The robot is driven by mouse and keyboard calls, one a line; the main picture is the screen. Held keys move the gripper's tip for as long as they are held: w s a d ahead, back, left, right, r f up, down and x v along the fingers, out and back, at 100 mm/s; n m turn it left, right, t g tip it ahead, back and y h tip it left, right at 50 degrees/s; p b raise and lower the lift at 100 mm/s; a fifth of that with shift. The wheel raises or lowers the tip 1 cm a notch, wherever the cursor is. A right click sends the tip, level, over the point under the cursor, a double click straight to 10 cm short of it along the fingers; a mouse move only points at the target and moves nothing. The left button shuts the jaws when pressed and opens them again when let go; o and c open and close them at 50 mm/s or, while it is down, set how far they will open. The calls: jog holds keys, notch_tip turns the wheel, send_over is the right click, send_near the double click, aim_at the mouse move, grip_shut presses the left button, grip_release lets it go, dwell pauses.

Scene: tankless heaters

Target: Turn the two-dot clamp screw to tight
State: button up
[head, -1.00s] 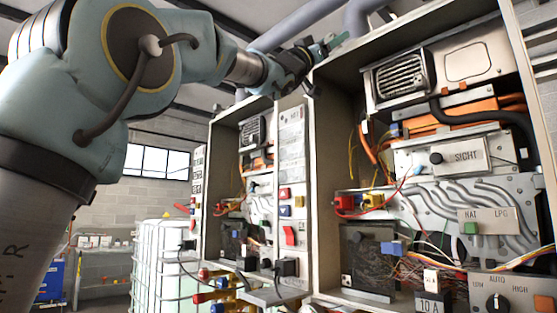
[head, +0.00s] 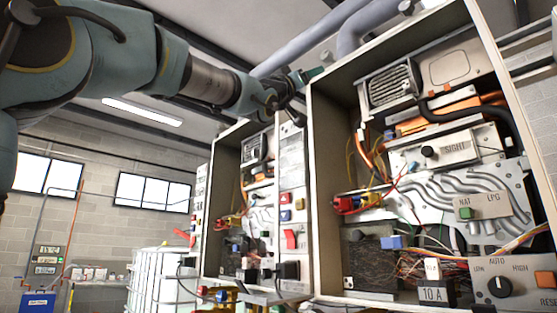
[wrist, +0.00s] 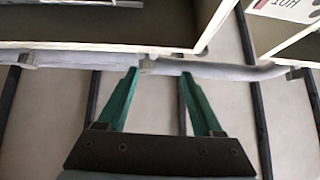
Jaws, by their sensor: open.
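My gripper (head: 305,77) is raised at the upper front corner of the near heater cabinet. In the wrist view my gripper (wrist: 158,74) shows two green fingers spread apart, with nothing held between them. Beyond the fingertips runs a grey pipe (wrist: 215,70) with several small clamp-like brackets. One bracket (wrist: 147,65) appears between the fingertips, nearer the left one; I cannot tell its distance. I cannot make out any screw with two dots in either view.
The open near cabinet (head: 325,170) holds wires, a selector knob (head: 499,286) and a gas valve plate (head: 482,207). A second open cabinet (head: 222,200) stands to its left. Thick grey pipes (head: 310,40) run overhead. A white caged tank (head: 160,275) stands at lower left.

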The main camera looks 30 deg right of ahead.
jog(key=w+f+n+t+y, duration=0.5)
jog(key=w+f+y, duration=0.3)
jog(key=w+f, duration=0.6)
jog(key=shift+w+a+f+p, duration=0.2)
jog(key=shift+a+f+p, duration=0.25)
jog(key=shift+f, duration=0.4)
